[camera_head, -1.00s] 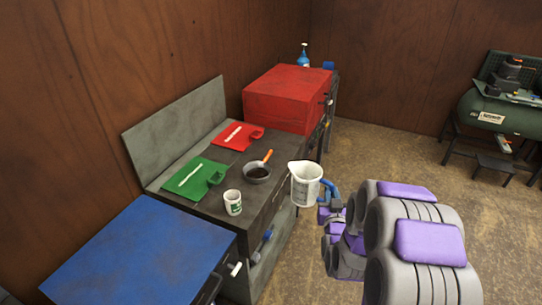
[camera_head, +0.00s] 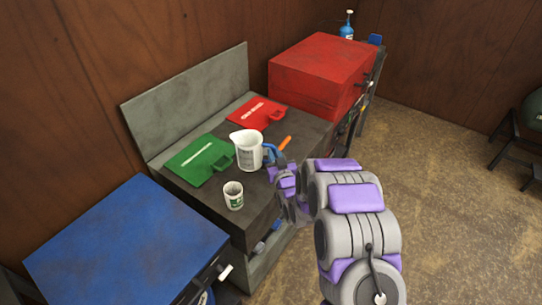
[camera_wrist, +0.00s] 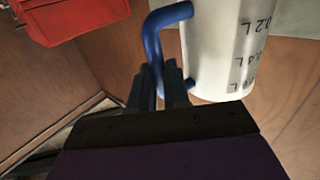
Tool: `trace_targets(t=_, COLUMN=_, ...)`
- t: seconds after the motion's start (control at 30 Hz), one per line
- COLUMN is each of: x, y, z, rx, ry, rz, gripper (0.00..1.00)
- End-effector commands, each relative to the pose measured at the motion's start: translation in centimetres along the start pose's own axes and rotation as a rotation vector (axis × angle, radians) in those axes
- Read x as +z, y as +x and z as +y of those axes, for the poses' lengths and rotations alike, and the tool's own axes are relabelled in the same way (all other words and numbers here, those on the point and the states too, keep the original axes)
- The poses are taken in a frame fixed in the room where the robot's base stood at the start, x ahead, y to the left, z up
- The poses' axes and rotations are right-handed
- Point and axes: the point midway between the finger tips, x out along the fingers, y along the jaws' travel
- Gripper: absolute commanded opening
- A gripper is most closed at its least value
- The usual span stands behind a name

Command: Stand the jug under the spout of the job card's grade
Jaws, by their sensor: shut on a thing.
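The white jug (camera_head: 247,153) has a pouring lip and a blue handle. My gripper (camera_head: 277,160) is shut on that handle at the jug's right. The jug is upright and appears over the dark bench; I cannot tell if it touches. In the wrist view, my fingers (camera_wrist: 163,85) close around the blue handle, and the jug (camera_wrist: 218,50) shows dark volume marks. A green flat piece (camera_head: 199,162) and a red one (camera_head: 257,113), each with a white strip, lie on the bench. I cannot tell which thing is the job card. A white-tipped tap-like part (camera_head: 225,272) sits at the blue cabinet.
The blue cabinet (camera_head: 125,245) stands at the left and the red cabinet (camera_head: 320,75) at the back. A small white cup (camera_head: 233,196) stands on the bench (camera_head: 290,105). An orange handle (camera_head: 285,143) shows behind the jug. Open floor lies to the right.

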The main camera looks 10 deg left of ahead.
Motion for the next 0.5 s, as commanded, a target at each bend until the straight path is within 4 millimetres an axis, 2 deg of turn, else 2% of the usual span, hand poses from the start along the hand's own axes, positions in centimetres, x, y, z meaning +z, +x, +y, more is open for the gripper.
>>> trace_targets(t=0.1, x=0.5, y=0.4, z=-1.1, rx=-0.028, ry=0.003, rz=0.001, gripper=0.00)
trace_targets(t=0.27, x=1.9, y=0.6, z=-1.5, rx=-0.037, ry=0.004, rz=0.002, gripper=0.00)
trace_targets(t=0.5, x=6.3, y=1.0, z=-2.2, rx=-0.038, ry=-0.004, rz=-0.005, gripper=0.00)
